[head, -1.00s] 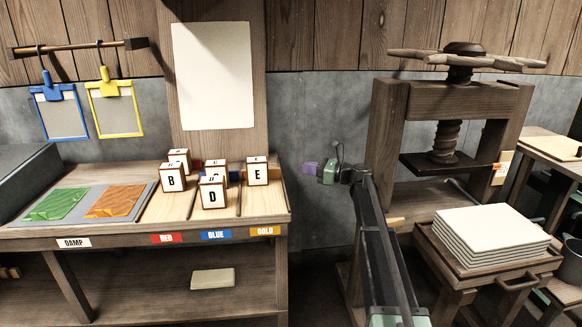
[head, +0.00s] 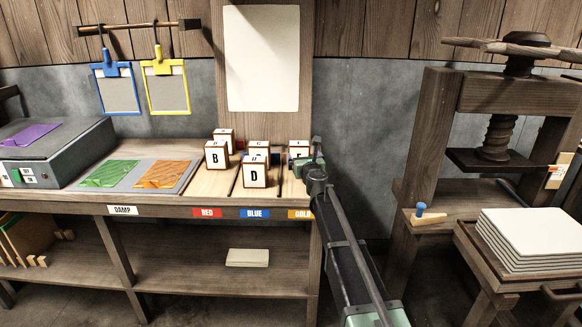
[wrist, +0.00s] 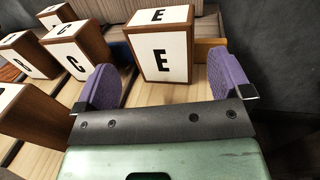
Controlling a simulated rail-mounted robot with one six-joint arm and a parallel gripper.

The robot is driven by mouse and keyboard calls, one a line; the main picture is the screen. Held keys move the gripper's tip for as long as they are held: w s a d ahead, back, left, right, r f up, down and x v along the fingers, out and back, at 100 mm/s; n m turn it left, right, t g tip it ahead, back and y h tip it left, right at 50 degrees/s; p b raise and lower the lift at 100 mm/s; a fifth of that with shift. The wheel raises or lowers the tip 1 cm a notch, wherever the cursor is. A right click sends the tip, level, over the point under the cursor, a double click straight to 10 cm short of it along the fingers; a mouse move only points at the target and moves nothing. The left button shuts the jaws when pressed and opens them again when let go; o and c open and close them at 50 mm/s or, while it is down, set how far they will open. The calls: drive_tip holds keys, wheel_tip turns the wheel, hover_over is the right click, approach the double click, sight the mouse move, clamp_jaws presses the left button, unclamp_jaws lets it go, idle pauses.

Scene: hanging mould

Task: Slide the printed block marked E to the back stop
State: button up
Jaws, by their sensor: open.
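The block marked E (wrist: 163,52), white-faced with brown wooden sides, stands upright in the gold lane at the right of the bench. In the head view only part of block E (head: 298,148) shows behind my wrist. My gripper (wrist: 165,78) is open, with one purple finger to the left and one to the right of the block's near end. Gaps show at both sides, and nothing is held. A yellow bar (wrist: 208,47) shows behind the block on the right, seemingly the lane's back stop. The block hides how far apart they are.
Blocks B (head: 216,156), D (head: 254,172) and C (wrist: 75,50) stand in the lanes to the left, beyond low dividers. The GOLD label (head: 299,214) is on the bench front. A screw press (head: 500,130) and stacked white sheets (head: 520,238) stand right.

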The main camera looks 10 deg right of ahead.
sight(299, 152)
drive_tip(key=s+a+m+h, duration=0.1)
drive_tip(key=h, duration=0.1)
drive_tip(key=s+a+m+h, duration=0.1)
drive_tip(key=shift+s+f+h, duration=0.2)
drive_tip(key=shift+s+h, duration=0.1)
drive_tip(key=shift+h, duration=0.1)
drive_tip(key=shift+w, duration=0.15)
drive_tip(key=w, duration=0.3)
drive_tip(key=w+d, duration=0.1)
drive_tip(key=w, duration=0.6)
drive_tip(key=shift+w+d, duration=0.3)
